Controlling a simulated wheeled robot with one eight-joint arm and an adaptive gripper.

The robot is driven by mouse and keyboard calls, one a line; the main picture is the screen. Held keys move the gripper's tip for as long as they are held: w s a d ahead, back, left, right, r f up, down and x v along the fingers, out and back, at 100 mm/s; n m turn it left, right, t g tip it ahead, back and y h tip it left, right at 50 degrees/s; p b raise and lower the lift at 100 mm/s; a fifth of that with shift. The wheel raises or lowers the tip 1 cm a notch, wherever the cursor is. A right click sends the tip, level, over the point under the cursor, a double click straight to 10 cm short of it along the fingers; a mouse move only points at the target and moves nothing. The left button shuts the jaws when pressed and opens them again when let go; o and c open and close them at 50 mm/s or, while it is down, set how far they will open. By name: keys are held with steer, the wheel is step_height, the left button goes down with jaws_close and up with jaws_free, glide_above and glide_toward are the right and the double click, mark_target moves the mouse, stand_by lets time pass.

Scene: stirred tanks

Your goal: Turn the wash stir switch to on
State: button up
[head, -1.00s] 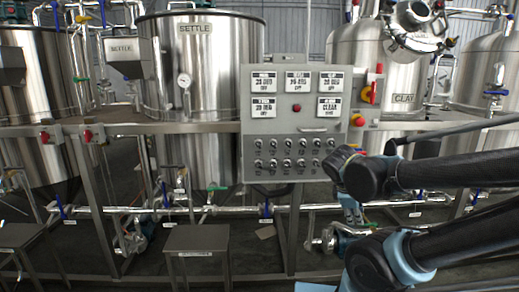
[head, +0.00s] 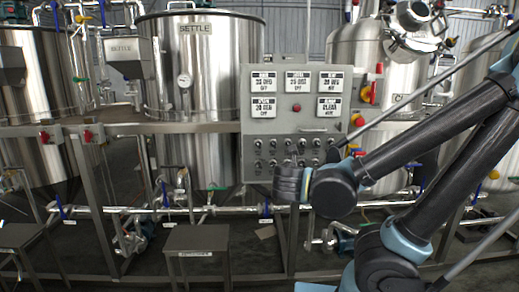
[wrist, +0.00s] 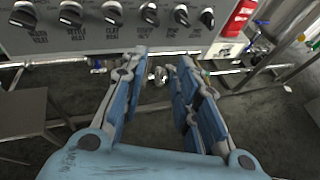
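The grey control panel (head: 262,190) stands ahead, with two rows of small dark knobs (head: 258,143). Their labels are too small to read in the head view, so I cannot tell which is the wash stir switch. Any row above is out of that view. My gripper (wrist: 163,58) is open and empty, below this row and touching nothing visible.
Display cards and a red button (head: 297,107) sit above the knobs. A red switch (wrist: 240,17) is at the panel's right. A low table (head: 197,238) and floor-level pipes stand in front. Steel tanks (head: 205,60) rise behind.

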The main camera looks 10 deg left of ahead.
steer(key=s+a+r+n+t+y, duration=0.2)
steer(key=s+a+r+n+y, duration=0.15)
steer(key=a+n, duration=0.2)
steer(key=n+t+y, duration=0.2)
steer(key=n+y, duration=0.1)
steer(key=n, duration=0.2)
glide_toward(259, 146)
steer(key=shift+x, duration=4.6)
jaws_close()
